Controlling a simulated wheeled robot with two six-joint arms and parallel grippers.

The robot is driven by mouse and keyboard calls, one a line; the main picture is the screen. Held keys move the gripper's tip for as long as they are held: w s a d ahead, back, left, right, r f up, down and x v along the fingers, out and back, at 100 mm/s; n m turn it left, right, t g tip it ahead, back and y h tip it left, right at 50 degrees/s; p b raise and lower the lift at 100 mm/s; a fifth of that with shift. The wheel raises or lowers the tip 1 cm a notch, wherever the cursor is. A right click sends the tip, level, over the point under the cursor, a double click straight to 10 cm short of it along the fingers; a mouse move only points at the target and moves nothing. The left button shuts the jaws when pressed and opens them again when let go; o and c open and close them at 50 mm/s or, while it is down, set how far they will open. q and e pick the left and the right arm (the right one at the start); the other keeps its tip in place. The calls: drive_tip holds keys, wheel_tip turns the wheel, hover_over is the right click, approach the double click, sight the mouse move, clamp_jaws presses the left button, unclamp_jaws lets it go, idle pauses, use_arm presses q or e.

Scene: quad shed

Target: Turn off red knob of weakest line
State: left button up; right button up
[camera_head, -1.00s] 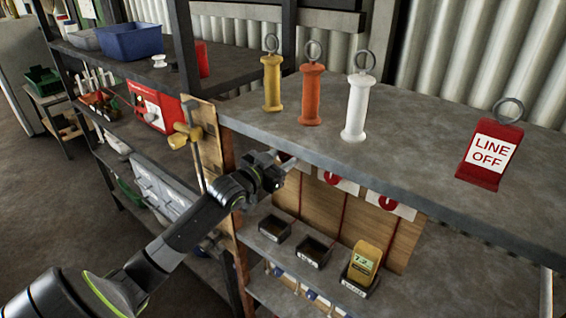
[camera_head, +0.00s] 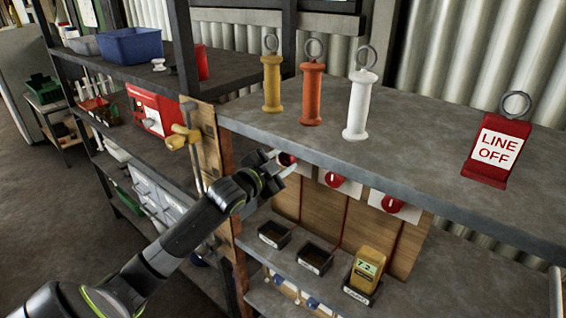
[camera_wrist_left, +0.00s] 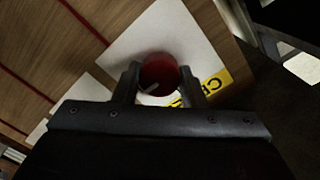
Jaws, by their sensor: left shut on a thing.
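Three red knobs on white plates sit on the wooden board under the shelf: the left one (camera_head: 287,159), the middle one (camera_head: 334,180) and the right one (camera_head: 391,203). My left gripper (camera_head: 280,166) is shut on the left knob. In the left wrist view the red knob (camera_wrist_left: 158,74) sits between the two fingers (camera_wrist_left: 158,84), with a yellow label (camera_wrist_left: 211,87) partly hidden beside it. A yellow tester (camera_head: 368,263) stands in the right tray on the lower shelf, its display reading about 7.2. My right gripper is out of view.
Yellow, orange (camera_head: 312,95) and white handles with rings stand on the top shelf (camera_head: 420,165). A red LINE OFF tag (camera_head: 497,150) stands at its right. Two empty dark trays (camera_head: 315,257) are below the knobs. A wooden post with a yellow-handled lever (camera_head: 180,137) is left.

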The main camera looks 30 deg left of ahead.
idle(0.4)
use_arm(q)
drive_tip(key=o, duration=1)
drive_tip(key=shift+s+a+r+p, duration=0.1)
drive_tip(key=shift+s+a+p, duration=0.3)
drive_tip(key=shift+s, duration=2.5)
drive_tip(key=shift+s+a+r+p, duration=0.1)
drive_tip(key=shift+s+p, duration=0.5)
drive_tip(key=shift+s, duration=2.3)
drive_tip(key=shift+s+a+r+p, duration=0.15)
drive_tip(key=shift+s+p, duration=0.35)
drive_tip(key=shift+s, duration=2.4)
